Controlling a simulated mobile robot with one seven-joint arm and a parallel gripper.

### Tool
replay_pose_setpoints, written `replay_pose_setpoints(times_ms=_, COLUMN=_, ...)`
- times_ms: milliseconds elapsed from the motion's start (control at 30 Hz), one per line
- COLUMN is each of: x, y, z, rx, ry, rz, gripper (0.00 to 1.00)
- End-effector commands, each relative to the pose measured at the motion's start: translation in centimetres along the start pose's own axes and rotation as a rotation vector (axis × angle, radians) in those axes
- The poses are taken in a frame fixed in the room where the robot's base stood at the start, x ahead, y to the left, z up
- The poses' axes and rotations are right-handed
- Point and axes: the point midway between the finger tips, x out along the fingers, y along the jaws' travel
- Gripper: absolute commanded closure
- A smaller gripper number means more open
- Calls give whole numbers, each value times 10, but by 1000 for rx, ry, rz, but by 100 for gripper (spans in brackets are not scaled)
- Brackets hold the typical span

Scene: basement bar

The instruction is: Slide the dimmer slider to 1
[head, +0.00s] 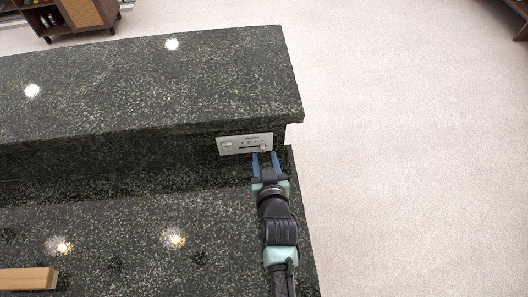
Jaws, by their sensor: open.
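A pale dimmer panel (233,150) is mounted on the dark vertical face under the raised stone ledge, close to its right end. It has a dark horizontal slot and a small light slider knob (263,148) toward the slot's right end. The markings are too small to read. My gripper (265,156) has blue fingers, open, reaching up to the panel's lower right. The knob appears between or just beyond the fingertips. I cannot tell whether a finger touches it.
The raised dark stone ledge (150,75) overhangs the panel. The lower stone counter (130,210) lies below, with a wooden block (28,279) at the lower left. Pale floor (410,150) is open on the right. A wooden cabinet (85,13) stands at the far upper left.

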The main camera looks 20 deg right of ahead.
Motion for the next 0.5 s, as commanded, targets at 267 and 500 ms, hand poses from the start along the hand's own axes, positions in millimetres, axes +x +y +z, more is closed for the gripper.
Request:
replay_pose_setpoints(times_ms=267, x=24, y=0, z=0, rx=0, ry=0, rz=0, gripper=55)
replay_pose_setpoints(times_ms=500, x=27, y=0, z=0, rx=0, ry=0, rz=0, gripper=55)
